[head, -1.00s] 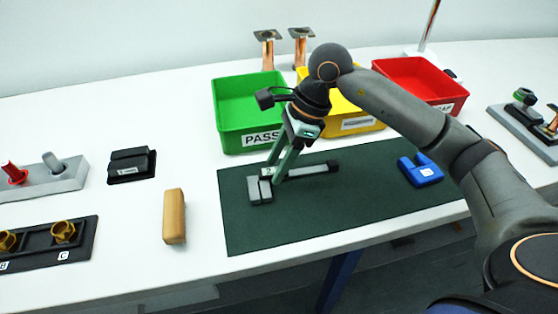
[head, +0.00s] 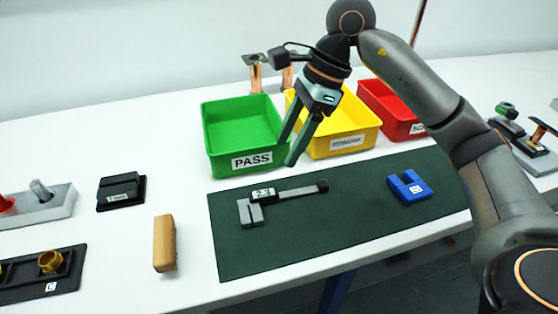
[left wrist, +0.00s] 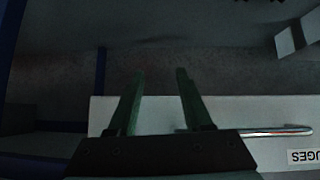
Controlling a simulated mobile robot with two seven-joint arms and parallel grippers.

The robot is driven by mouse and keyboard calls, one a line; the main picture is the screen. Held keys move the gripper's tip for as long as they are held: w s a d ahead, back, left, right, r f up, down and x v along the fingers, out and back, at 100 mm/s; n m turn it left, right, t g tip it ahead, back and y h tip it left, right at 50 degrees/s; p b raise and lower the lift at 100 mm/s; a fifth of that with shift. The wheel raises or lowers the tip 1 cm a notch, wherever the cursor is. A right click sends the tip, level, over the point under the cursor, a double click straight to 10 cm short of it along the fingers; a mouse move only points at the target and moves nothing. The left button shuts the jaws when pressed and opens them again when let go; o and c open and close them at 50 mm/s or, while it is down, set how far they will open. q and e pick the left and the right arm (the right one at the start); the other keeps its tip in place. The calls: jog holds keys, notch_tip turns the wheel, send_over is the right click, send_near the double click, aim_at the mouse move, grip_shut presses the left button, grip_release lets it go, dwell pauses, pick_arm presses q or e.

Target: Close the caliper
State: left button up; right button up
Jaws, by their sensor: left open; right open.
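The caliper (head: 295,191) lies on the dark green mat (head: 330,232) in the head view. Its grey jaws are at the left end, its small display sits just right of them, and its dark beam runs to the right. The jaws look close together, but I cannot tell whether a small gap is left. My right gripper (head: 288,155) is open and empty, raised above and behind the caliper, apart from it. My left gripper (left wrist: 160,75) shows only in the left wrist view, open and empty, near a white drawer-like front with a metal handle.
Green PASS (head: 245,138), yellow (head: 345,142) and red (head: 395,110) bins stand behind the mat. A blue block (head: 410,188) lies on the mat's right. A wooden block (head: 164,243), a black block (head: 121,191) and a black holder (head: 40,275) are left. The mat's front is clear.

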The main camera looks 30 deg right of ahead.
pick_arm(q)
jog(key=shift+s+a+f, duration=0.1)
jog(key=shift+f, duration=0.05)
pick_arm(e)
jog(key=shift+v, duration=0.8)
jog(key=shift+c, duration=0.5)
jog(key=shift+d+f, duration=0.15)
jog(key=shift+f, duration=0.2)
jog(key=shift+c, duration=0.7)
jog(key=d+f, duration=0.1)
jog(key=s+d+f+y+b, duration=0.2)
jog(key=f, duration=0.1)
jog(key=shift+s+d+f, duration=0.15)
jog(key=shift+s, duration=0.1)
jog(key=c, duration=0.5)
jog(key=shift+s+d+f+y+b, duration=0.6)
jog(key=shift+s+d+y+b, duration=0.15)
jog(key=shift+d+b, duration=0.25)
grip_shut()
jog(key=shift+s+d+t+y+b, duration=0.25)
jog(key=shift+t+b, duration=0.15)
jog(key=shift+b, duration=0.1)
pick_arm(q)
jog(key=f, duration=0.1)
jog(key=d+f, duration=0.2)
jog(key=shift+w+f, duration=0.1)
jog(key=shift+w, duration=0.25)
pick_arm(e)
jog(key=shift+r, duration=0.2)
